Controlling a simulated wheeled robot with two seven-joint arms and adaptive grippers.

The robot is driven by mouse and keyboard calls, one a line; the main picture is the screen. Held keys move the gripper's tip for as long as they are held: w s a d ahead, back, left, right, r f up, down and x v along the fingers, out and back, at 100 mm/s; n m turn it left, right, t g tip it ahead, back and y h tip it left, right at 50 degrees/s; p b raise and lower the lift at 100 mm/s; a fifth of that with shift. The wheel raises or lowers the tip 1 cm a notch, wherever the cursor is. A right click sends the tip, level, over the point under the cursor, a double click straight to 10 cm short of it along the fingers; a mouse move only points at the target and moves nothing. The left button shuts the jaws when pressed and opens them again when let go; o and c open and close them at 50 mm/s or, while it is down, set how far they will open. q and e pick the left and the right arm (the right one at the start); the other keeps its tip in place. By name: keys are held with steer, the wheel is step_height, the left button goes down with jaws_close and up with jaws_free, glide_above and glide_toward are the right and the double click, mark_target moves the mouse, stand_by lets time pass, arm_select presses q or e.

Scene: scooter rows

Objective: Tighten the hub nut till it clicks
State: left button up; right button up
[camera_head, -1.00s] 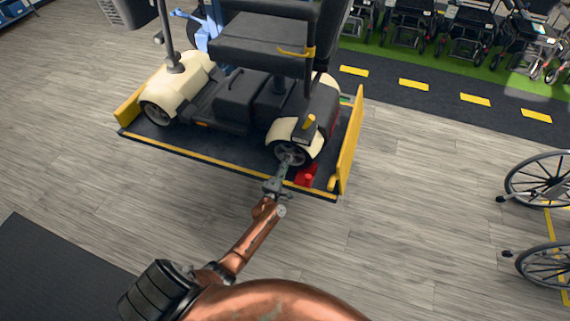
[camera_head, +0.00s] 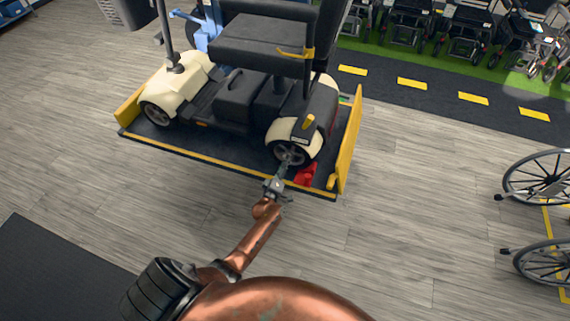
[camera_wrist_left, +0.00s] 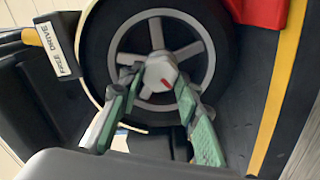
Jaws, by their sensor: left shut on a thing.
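The mobility scooter (camera_head: 262,42), cream and dark grey, stands on a dark platform (camera_head: 215,157) with yellow edges. Its near right wheel (camera_head: 297,157) has grey spokes. In the left wrist view the pale hub nut (camera_wrist_left: 158,73) sits at the centre of the spoked wheel (camera_wrist_left: 190,55) and carries a short red mark. My left gripper (camera_head: 286,161) reaches this wheel from the front. In the left wrist view its green-grey fingers (camera_wrist_left: 157,79) are shut on the hub nut, one on each side. My right gripper is not in view.
A red block (camera_head: 305,176) lies beside the wheel on the platform. A yellow flap (camera_head: 350,140) stands up at the platform's right end. A "FREE DRIVE" lever (camera_wrist_left: 62,50) is near the wheel. Wheelchairs (camera_head: 540,185) stand at the right; the floor between is clear.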

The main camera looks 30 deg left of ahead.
arm_select(q)
steer(key=o, duration=1.2)
steer(key=shift+c, duration=0.2)
steer(key=shift+s, duration=0.1)
steer(key=v, duration=1.1)
steer(key=shift+s, duration=0.4)
